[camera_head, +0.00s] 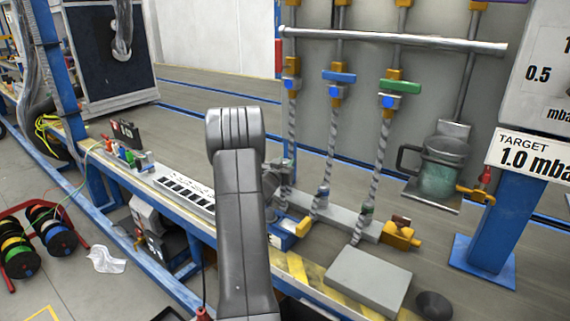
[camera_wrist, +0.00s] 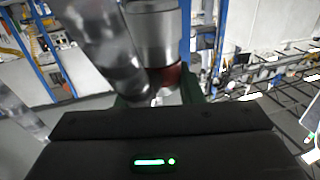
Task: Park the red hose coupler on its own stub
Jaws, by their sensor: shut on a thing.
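The red hose coupler shows in the wrist view as a silver cylinder (camera_wrist: 152,35) with a red band (camera_wrist: 168,76) at its lower end. My gripper (camera_wrist: 160,90) is shut on it, with a dark green finger on each side. In the head view my gripper (camera_head: 276,180) is mostly hidden behind my arm, at the foot of the leftmost braided hose (camera_head: 291,130). A grey manifold bar (camera_head: 340,221) lies to its right. I cannot make out the red coupler's own stub; my arm covers the bar's left end.
Two other braided hoses end in couplers at the bar, one below a blue valve handle (camera_head: 339,77), one below a green handle (camera_head: 400,86). A grey block (camera_head: 368,280) and brass fitting (camera_head: 400,235) stand at right. A green mug-like vessel (camera_head: 440,165) is behind.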

